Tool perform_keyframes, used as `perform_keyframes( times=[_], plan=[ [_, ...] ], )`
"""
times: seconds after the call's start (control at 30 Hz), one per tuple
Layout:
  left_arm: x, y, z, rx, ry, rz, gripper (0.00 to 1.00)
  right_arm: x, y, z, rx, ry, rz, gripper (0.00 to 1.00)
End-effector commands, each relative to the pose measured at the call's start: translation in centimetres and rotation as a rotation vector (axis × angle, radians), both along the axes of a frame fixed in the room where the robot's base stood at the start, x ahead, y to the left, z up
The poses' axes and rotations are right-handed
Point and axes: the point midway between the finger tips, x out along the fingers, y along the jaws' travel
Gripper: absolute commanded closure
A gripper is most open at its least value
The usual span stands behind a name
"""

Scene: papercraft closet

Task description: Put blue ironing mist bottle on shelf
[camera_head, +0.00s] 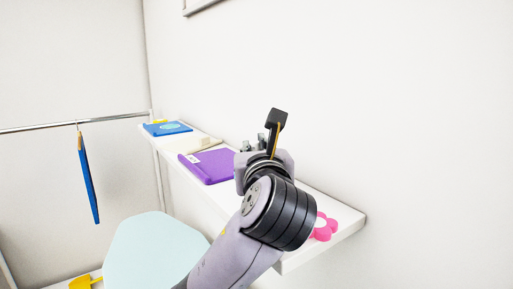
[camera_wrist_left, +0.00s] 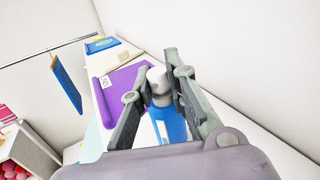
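The blue ironing mist bottle (camera_wrist_left: 174,124) shows in the left wrist view, with a white top (camera_wrist_left: 158,83) and a blue body. My left gripper (camera_wrist_left: 157,72) has its fingers on both sides of the bottle near its white top and appears closed on it. In the head view my left gripper (camera_head: 266,138) is over the middle of the white shelf (camera_head: 345,217), and my own arm hides the bottle there. I cannot tell whether the bottle's base touches the shelf. My right gripper is not in view.
On the shelf lie a purple folded item (camera_head: 208,166), a cream item (camera_head: 197,144), a blue item (camera_head: 167,128) and a pink flower-shaped object (camera_head: 325,228). A blue piece (camera_head: 88,178) hangs from a rail. A pale blue board (camera_head: 155,255) stands in front of the shelf.

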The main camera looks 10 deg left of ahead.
Motion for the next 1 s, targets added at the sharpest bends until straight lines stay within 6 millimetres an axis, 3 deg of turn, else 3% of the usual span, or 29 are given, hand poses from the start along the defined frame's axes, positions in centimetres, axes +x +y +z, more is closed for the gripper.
perform_keyframes(
  times=[0.27,0.6,0.77,1.0],
  plan=[
    [0.0,0.0,0.0,0.0,0.0,0.0,0.66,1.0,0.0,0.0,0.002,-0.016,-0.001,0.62],
    [0.0,0.0,0.4,-0.002,-0.001,0.0,0.66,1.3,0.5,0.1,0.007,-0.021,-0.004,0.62],
    [-2.1,-0.7,0.2,-0.001,-0.004,-0.004,0.66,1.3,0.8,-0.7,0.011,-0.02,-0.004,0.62],
    [-7.4,-2.4,0.2,-0.001,-0.006,-0.006,0.66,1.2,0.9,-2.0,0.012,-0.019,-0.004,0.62]
  ],
)
